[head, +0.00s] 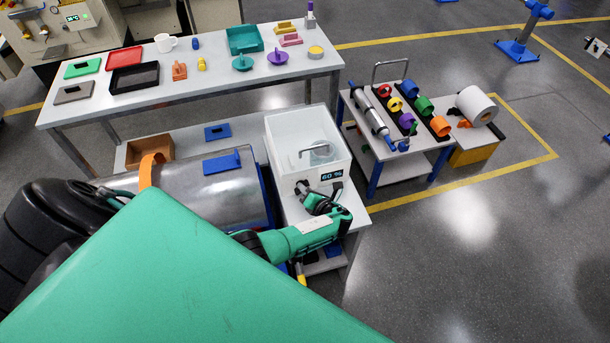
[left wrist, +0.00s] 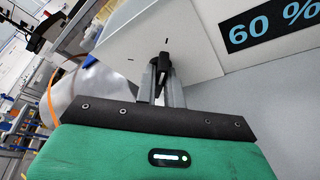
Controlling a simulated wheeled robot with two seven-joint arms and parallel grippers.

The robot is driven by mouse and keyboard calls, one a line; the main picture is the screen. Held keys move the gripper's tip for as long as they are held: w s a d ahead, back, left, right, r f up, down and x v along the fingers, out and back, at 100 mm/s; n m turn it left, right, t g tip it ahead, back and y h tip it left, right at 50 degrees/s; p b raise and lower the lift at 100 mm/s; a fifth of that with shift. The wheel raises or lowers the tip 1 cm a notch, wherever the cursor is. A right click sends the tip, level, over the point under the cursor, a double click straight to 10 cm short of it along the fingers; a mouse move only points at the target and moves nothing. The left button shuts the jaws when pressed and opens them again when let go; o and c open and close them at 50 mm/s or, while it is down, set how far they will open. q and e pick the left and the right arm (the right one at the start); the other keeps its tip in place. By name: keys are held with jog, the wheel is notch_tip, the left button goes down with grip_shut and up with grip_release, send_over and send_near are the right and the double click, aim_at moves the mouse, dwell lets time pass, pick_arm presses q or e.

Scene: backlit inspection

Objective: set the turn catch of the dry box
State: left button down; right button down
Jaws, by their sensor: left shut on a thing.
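The dry box (head: 277,148) is a white box with a handle (head: 314,151) on top and a display (head: 332,175) reading 60 % on its front. In the left wrist view the display (left wrist: 272,24) is at the upper right. The turn catch (left wrist: 164,60) is a small dark knob on a pale plate (left wrist: 132,38) with two short dark marks. It stands roughly in line with the upper mark in that view. My left gripper (left wrist: 163,82) is shut on the catch at the box's front; it also shows in the head view (head: 305,192), partly hiding the catch. My right gripper is out of view.
The box stands on a light bench (head: 291,210). A metal cylinder (head: 190,178) lies to its left. A long table (head: 213,72) with trays and small parts is behind. A cart (head: 393,151) with coloured rings stands at right. The floor at the lower right is clear.

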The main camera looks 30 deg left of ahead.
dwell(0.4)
pick_arm(q)
jog(key=c, duration=1.5)
grip_release()
jog(key=v, duration=1.3)
jog(key=shift+s+d+b, duration=0.15)
jog(key=shift+d+b, duration=0.2)
jog(key=shift+b, duration=0.05)
